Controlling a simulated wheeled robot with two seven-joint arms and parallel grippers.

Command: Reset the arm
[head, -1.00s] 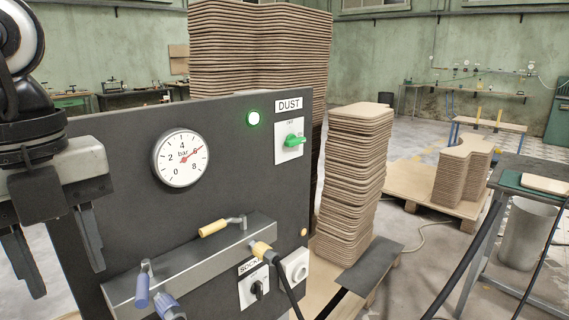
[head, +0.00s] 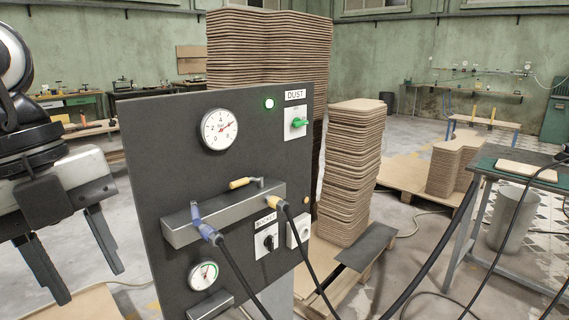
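My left gripper (head: 85,260) is at the left side of the head view. Its two dark fingers point down and stand wide apart with nothing between them. It is left of the dark control panel (head: 150,140) and apart from it in the picture. The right gripper is not in view.
The panel carries a gauge (head: 220,129), a green DUST switch (head: 297,123), and a grey manifold (head: 225,212) with hoses. Stacked curved boards (head: 352,165) stand behind it on a pallet. A green-topped table (head: 500,157) is at the right, with cables hanging before it.

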